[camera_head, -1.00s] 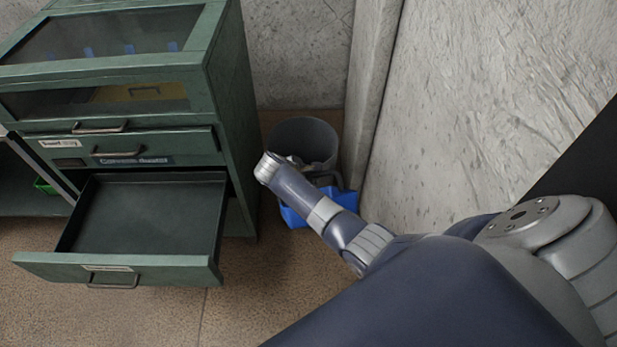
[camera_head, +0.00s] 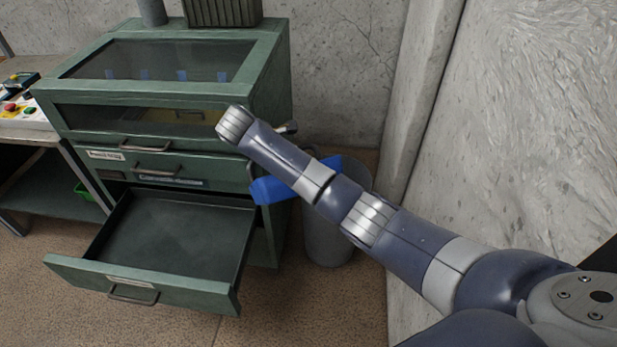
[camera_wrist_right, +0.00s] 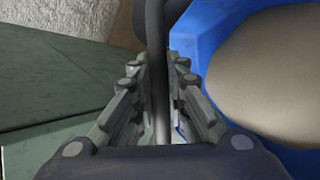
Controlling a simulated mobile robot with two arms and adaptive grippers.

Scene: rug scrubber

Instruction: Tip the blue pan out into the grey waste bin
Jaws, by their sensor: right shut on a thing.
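The blue pan (camera_head: 274,190) shows in the head view behind my right forearm, in front of and above the grey waste bin (camera_head: 328,238). My forearm and the pan hide most of the bin's mouth. In the right wrist view my right gripper (camera_wrist_right: 156,70) is shut on a thin dark bar, which looks like the pan's handle. The blue pan (camera_wrist_right: 207,30) lies just right of the fingers there, with a pale beige rounded mass inside its rim. In the head view my arm hides most of the right gripper. My left gripper is in neither view.
A green cabinet (camera_head: 180,100) stands left of the bin with its lower drawer (camera_head: 180,235) pulled out. A concrete wall and pillar (camera_head: 420,110) rise close on the right. A bench with a button box (camera_head: 25,110) is at far left. Floor shows in front of the bin.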

